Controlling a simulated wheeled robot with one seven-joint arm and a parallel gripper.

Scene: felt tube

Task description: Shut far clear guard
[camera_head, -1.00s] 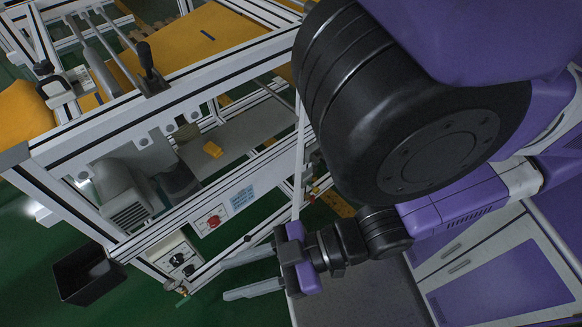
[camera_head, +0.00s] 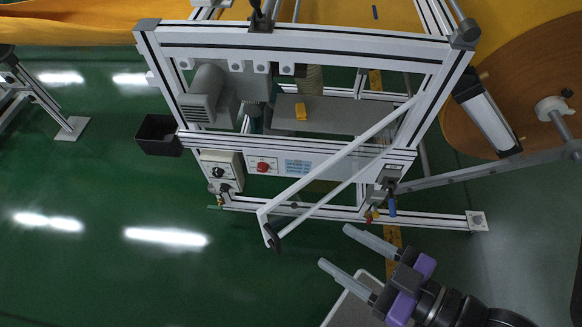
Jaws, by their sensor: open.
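The clear guard (camera_head: 338,158) is a thin white frame with a see-through pane, on the near side of the machine. It stands swung open, sticking out from the right post toward me. A black handle (camera_head: 271,238) is on its free end. I cannot tell whether this is the far guard; no other guard shows clearly. My gripper (camera_head: 335,247) is at the lower right, pointing up and left. Its two grey fingers are apart with nothing between them. In the picture it is right of and slightly below the handle, not touching the guard.
The machine frame (camera_head: 300,40) holds a motor (camera_head: 208,92), a yellow block (camera_head: 301,112) and a panel with a red knob (camera_head: 262,166). A black bin (camera_head: 158,135) hangs at its left. A large wooden disc (camera_head: 530,85) stands right. Green floor (camera_head: 110,270) is clear at left.

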